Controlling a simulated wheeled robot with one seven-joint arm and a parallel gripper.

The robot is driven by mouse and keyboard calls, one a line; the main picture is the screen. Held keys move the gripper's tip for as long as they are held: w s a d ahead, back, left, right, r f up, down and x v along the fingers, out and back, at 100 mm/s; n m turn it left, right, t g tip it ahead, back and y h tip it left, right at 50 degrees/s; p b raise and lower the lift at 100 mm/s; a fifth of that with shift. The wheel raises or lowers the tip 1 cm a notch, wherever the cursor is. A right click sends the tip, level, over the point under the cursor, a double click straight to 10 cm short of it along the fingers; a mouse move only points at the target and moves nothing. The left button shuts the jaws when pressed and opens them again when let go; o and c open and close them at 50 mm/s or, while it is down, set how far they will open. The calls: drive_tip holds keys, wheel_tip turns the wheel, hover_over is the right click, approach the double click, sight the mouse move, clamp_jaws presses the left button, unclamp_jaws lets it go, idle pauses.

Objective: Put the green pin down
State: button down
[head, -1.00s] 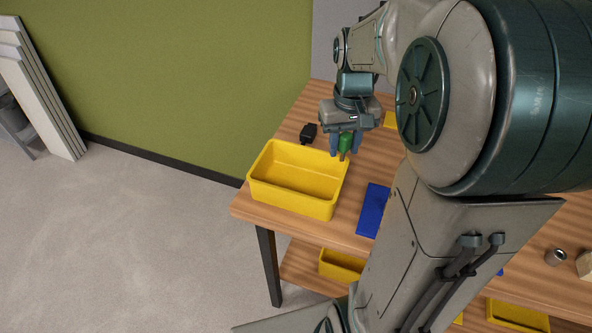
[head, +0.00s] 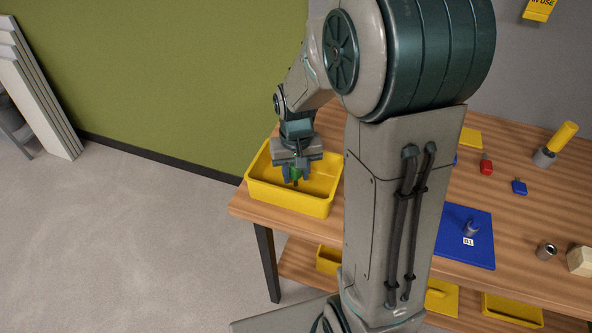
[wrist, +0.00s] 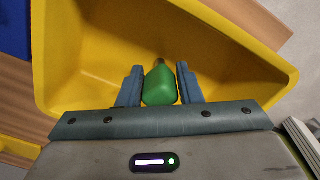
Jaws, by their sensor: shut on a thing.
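The green pin (wrist: 160,86) is between the two fingers of my gripper (wrist: 160,88), which is shut on it. In the head view the green pin (head: 295,176) shows small below my gripper (head: 295,174). A yellow bin (head: 285,200) stands at the left end of the wooden table. My gripper and the pin are over the open bin, and in the wrist view the bin (wrist: 85,85) surrounds them. I cannot tell how high the pin is above the bin floor. The pin's metal tip points away from my gripper.
Farther right are a red piece (head: 486,167), a blue piece (head: 519,187), a yellow-handled tool (head: 562,137) and a metal cylinder (head: 546,251).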

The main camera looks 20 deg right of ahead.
drive_tip(key=shift+f, duration=0.2)
drive_tip(key=c, duration=1)
unclamp_jaws()
drive_tip(key=shift+r, duration=0.1)
